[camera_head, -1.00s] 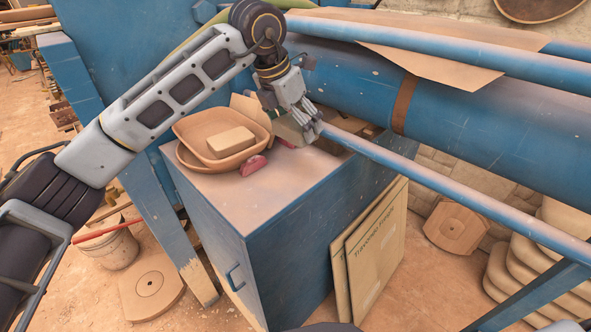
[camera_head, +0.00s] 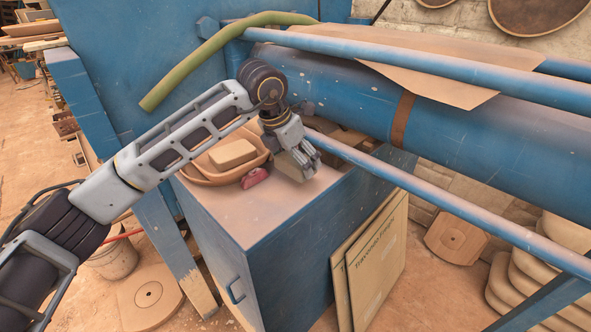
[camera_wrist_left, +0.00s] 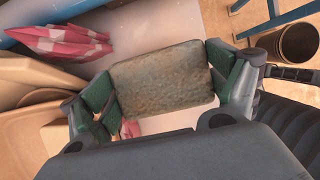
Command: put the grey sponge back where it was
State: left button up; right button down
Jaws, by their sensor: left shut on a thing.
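My left gripper (camera_head: 305,165) is shut on the grey sponge (camera_wrist_left: 162,80). In the left wrist view the sponge is a rough grey-brown block held across between the two green-padded fingers. In the head view the gripper hangs over the top of the blue cabinet (camera_head: 265,215), right of the clay dishes, and mostly hides the sponge. I cannot tell whether the sponge touches the cabinet top. My right gripper is not in view.
Clay dishes (camera_head: 209,174) holding a tan block (camera_head: 233,153) stand left of the gripper, with a small red object (camera_head: 255,177) beside them. A blue rail (camera_head: 420,185) runs close on the right. The cabinet top's front part is clear.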

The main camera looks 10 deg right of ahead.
pick_arm(q)
jog(key=shift+f, duration=0.15)
jog(key=shift+f+p, duration=0.35)
jog(key=shift+f, duration=1.45)
jog(key=shift+f, duration=0.1)
jog(key=o, duration=0.8)
jog(key=shift+c, duration=0.2)
jog(key=b+v, duration=0.2)
jog(key=v, duration=1)
